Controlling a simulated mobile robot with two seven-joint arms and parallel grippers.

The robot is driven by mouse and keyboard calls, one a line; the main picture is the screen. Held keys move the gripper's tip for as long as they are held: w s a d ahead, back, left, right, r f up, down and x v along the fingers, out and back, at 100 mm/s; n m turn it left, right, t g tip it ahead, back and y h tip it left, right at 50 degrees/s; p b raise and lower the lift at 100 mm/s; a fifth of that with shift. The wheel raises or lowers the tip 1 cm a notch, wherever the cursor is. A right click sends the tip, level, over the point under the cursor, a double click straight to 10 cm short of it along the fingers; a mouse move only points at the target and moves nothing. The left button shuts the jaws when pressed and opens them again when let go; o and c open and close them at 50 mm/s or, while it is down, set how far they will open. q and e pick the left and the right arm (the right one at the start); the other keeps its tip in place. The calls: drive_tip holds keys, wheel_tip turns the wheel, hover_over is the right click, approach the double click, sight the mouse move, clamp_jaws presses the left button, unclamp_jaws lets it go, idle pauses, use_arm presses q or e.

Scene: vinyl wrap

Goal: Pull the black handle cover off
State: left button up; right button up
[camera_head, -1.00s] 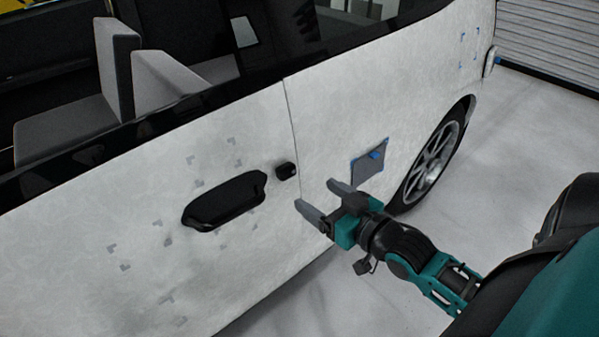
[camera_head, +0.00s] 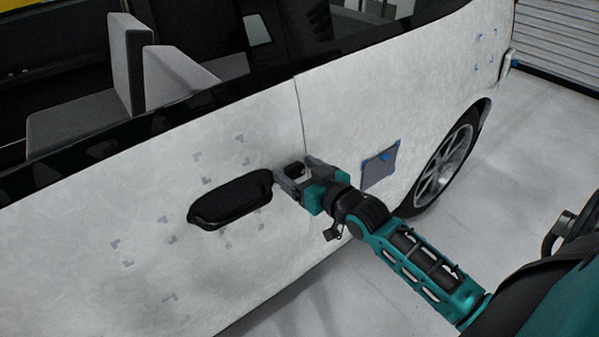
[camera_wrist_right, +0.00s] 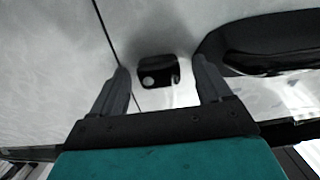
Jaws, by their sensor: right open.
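The black handle cover (camera_head: 294,169) is a small dark block on the white car door, just right of the long black door handle (camera_head: 232,199). In the right wrist view the cover (camera_wrist_right: 158,71) shows a pale round spot and lies ahead, between the two finger lines. My right gripper (camera_head: 297,173) is open, with its grey fingers to either side of the cover and partly hiding it in the head view. I see a gap between the cover and each finger in the wrist view (camera_wrist_right: 160,80). My left gripper is not in view.
The door handle (camera_wrist_right: 270,45) is close beside one right finger. A door seam (camera_head: 299,110) runs just right of the cover. A grey patch with blue tape (camera_head: 379,167) is on the panel further right, before the rear wheel (camera_head: 441,168). Pale floor is clear below.

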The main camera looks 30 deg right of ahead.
clamp_jaws()
drive_tip(key=shift+r, duration=0.1)
idle(0.8)
drive_tip(key=shift+s+r+p, duration=0.1)
drive_tip(key=shift+s+p, duration=0.6)
drive_tip(key=shift+p, duration=0.05)
drive_tip(key=shift+s, duration=0.2)
drive_tip(key=s+r+p, duration=0.1)
drive_tip(key=s+p, duration=0.3)
drive_tip(key=s, duration=0.2)
drive_tip(key=shift+s+d, duration=0.15)
drive_tip(key=shift+d, duration=0.15)
idle(0.6)
idle(0.3)
drive_tip(key=shift+a, duration=0.1)
